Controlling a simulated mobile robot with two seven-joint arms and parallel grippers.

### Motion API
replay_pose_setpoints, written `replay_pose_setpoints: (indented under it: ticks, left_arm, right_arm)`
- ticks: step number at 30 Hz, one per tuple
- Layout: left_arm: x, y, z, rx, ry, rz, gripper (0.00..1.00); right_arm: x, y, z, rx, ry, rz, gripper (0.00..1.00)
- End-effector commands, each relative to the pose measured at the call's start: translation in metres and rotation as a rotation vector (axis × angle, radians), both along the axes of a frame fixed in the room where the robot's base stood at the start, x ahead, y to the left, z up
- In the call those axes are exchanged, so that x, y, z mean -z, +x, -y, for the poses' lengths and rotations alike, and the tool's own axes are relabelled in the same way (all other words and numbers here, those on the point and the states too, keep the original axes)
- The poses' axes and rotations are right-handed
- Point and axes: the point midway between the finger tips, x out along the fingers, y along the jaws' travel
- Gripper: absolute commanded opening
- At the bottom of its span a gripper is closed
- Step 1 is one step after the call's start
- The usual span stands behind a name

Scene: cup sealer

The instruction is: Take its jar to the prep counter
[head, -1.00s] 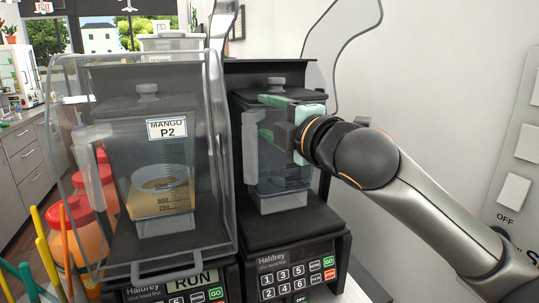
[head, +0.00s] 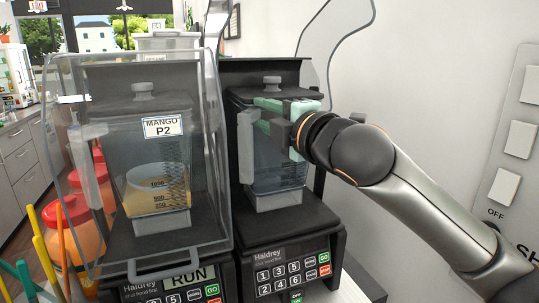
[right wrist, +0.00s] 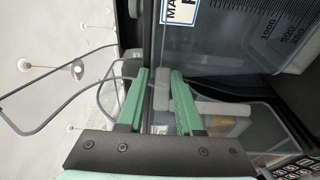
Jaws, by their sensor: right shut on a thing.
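The right-hand blender jar (head: 275,165) is clear, with a dark lid and a pale grey handle-like part (head: 248,145) on its left. A jar wall (right wrist: 235,30) with a partly hidden label and scale marks is close by. My left gripper is not in view.
A second jar labelled MANGO P2 (head: 150,165), holding some orange contents, stands on the left blender inside a clear hood (head: 55,130). Its display reads RUN. Red-lidded containers (head: 72,225) stand at left. A white wall (head: 430,70) is close at right.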

Motion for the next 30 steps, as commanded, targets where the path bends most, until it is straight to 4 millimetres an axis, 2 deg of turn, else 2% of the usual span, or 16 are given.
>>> replay_pose_setpoints:
  ticks: [1, 8, 23, 24, 30]
  left_arm:
    - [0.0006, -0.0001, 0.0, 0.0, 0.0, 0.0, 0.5]
    - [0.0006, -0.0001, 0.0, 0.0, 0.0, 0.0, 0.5]
    - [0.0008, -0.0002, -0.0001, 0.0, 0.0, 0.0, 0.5]
    - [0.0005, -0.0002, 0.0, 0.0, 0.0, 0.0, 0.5]
    - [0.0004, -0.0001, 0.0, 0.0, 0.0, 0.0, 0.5]
  right_arm:
    - [0.0087, 0.0015, -0.0009, 0.001, -0.007, -0.02, 0.0]
    - [0.0104, 0.0018, -0.0011, 0.001, -0.008, -0.023, 0.0]
    - [0.011, 0.0021, -0.001, 0.002, -0.008, -0.025, 0.0]
    - [0.0058, 0.0009, -0.0007, 0.0, -0.005, -0.012, 0.0]
    - [0.0053, 0.0012, -0.0005, 0.001, -0.005, -0.012, 0.0]
